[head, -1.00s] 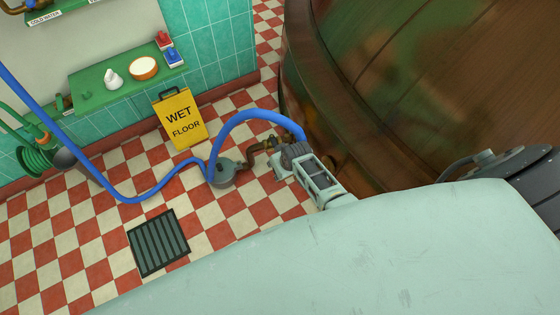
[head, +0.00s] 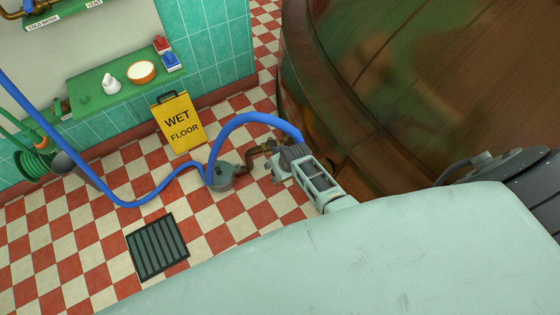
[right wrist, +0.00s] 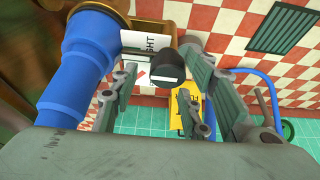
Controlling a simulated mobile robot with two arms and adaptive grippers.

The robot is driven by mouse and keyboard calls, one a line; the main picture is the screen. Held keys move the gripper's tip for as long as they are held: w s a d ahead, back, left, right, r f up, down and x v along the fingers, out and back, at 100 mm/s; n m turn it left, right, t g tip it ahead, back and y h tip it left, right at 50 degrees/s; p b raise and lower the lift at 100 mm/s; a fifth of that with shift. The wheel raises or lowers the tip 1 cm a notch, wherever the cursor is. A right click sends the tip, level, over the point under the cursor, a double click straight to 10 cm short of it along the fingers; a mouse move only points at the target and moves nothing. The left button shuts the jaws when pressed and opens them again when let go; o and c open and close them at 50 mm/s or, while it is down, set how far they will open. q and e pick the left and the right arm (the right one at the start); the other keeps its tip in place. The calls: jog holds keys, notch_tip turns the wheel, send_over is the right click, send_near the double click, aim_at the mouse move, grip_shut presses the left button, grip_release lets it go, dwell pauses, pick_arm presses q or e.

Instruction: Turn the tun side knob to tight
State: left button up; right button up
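The tun is the large copper vessel (head: 420,70) on the right of the head view. Its side knob, a dark round cap (right wrist: 168,66), shows in the right wrist view, with a white label (right wrist: 134,42) ending in "GHT" behind it. My right gripper (head: 281,164) is low beside the tun's wall. In the right wrist view its two fingers (right wrist: 158,80) stand apart, with the knob between them in the picture, nearer the right finger. I cannot tell whether they touch it. In the head view the gripper hides the knob. My left gripper is not in view.
A thick blue hose (head: 243,118) arches close to my right gripper and runs left from a grey pump (head: 221,178). A yellow wet-floor sign (head: 179,124) stands near the tiled wall. A drain grate (head: 157,247) lies in the checkered floor, with clear tiles around it.

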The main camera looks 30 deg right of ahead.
jog(key=shift+s+f, duration=0.1)
jog(key=shift+s, duration=0.05)
jog(key=v, duration=1.2)
dwell(0.4)
jog(key=s+a+f+g, duration=0.1)
jog(key=s+f, duration=0.5)
jog(key=f, duration=0.2)
jog(key=s+f+g, duration=0.1)
jog(key=s+f, duration=0.5)
jog(key=f, duration=0.3)
jog(key=s+f, duration=0.4)
jog(key=s, duration=0.4)
jog(key=s+f+n+g, duration=0.1)
jog(key=s+f, duration=0.3)
jog(key=s, duration=0.5)
jog(key=s+f, duration=0.3)
jog(key=s, duration=0.6)
jog(key=shift+s+d+f+n+g, duration=0.15)
jog(key=shift+d+f+n+g, duration=0.15)
jog(key=shift+f+n, duration=0.1)
jog(key=shift+c, duration=0.3)
